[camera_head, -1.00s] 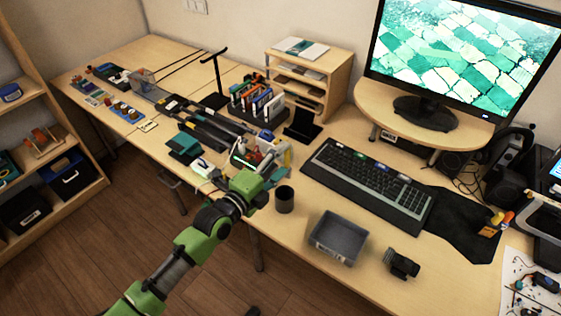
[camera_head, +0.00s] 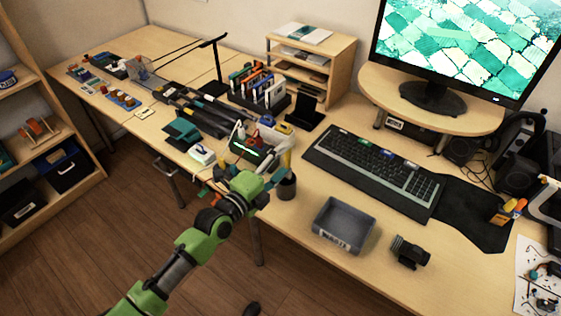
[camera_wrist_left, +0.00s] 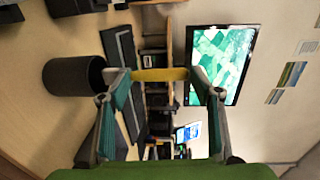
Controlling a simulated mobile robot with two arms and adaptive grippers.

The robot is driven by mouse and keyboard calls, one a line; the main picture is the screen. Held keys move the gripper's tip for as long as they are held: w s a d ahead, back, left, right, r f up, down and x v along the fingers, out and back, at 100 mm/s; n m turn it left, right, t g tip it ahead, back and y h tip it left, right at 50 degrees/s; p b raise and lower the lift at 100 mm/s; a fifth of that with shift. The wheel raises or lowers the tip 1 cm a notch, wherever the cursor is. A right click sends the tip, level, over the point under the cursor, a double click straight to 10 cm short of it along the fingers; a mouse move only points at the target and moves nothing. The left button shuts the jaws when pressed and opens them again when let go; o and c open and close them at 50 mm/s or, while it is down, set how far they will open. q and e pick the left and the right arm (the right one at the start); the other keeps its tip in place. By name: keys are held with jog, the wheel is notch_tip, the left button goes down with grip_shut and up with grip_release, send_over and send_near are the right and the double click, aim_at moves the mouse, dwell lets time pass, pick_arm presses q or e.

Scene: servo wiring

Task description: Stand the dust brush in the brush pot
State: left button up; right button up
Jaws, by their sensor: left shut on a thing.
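My left gripper (camera_head: 270,178) is beside the dark brush pot (camera_head: 287,188), which stands upright near the desk's front edge. In the left wrist view, the gripper's two teal fingers (camera_wrist_left: 163,88) are shut on a yellow piece spanning between them, which looks like part of the dust brush (camera_wrist_left: 160,74). My right gripper is not in view.
A grey tray (camera_head: 343,226) and a small black device (camera_head: 410,251) lie right of the pot. The keyboard (camera_head: 375,175) is behind them. Tools and small items crowd the desk behind my gripper. Bare desk lies between the pot and the tray.

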pick_arm(q)
jog(key=shift+f+b, duration=1.6)
jog(key=shift+f, duration=0.6)
jog(key=shift+s+f, duration=0.2)
jog(key=shift+f, duration=0.1)
jog(key=shift+s+f, duration=0.1)
jog(key=shift+f, duration=0.05)
jog(key=o, duration=1.2)
jog(key=shift+o, duration=0.7)
jog(key=shift+f, duration=0.1)
jog(key=shift+w+r, duration=0.2)
jog(key=shift+r, duration=0.05)
jog(key=shift+a, duration=0.1)
jog(key=v, duration=1.2)
